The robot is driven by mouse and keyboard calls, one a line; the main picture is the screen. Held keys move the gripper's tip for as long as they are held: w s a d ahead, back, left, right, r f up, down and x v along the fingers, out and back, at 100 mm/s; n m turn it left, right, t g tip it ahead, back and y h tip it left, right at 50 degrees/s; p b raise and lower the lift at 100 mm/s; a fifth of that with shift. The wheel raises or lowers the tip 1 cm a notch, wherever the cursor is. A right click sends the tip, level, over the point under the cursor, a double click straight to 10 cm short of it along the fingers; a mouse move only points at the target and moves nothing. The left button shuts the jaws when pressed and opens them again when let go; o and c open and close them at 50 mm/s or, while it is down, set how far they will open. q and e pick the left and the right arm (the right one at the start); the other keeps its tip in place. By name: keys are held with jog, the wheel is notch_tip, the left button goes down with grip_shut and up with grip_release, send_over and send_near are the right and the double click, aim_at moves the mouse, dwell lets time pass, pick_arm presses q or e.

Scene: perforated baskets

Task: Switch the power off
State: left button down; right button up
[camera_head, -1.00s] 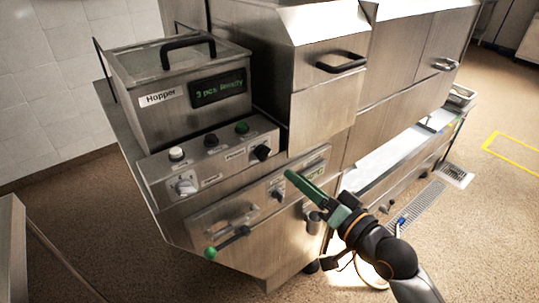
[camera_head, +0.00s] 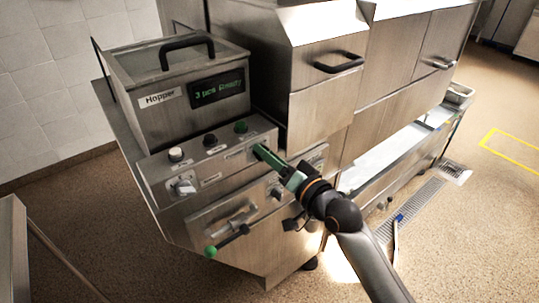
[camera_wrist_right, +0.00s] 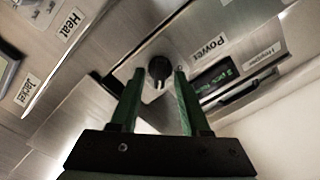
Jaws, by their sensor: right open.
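The black power knob (camera_wrist_right: 158,68) is on the machine's sloped control panel, beside a label reading Power (camera_wrist_right: 207,49) in the right wrist view. My right gripper (camera_head: 264,154) has green fingers and is at the right end of that panel in the head view, where it covers the knob. In the right wrist view its two fingers (camera_wrist_right: 159,76) are open, with the knob showing between their tips. I cannot tell whether they touch it. My left gripper is not in view.
The hopper (camera_head: 130,86) with a green-lit display (camera_head: 218,90) stands above the control panel (camera_head: 212,178). The panel also carries a white button (camera_head: 176,154), a green button (camera_head: 241,126) and a light knob (camera_head: 184,187).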

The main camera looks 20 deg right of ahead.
grip_shut()
jog(key=shift+n, duration=0.3)
jog(key=n+p, duration=0.2)
jog(key=n, duration=0.3)
jog(key=n+p, duration=0.2)
jog(key=n, duration=0.4)
jog(key=n+p, duration=0.2)
jog(key=n, duration=0.4)
jog(key=shift+s+a, duration=0.15)
jog(key=shift+a, duration=0.2)
jog(key=shift+n, duration=0.3)
dwell(0.4)
grip_release()
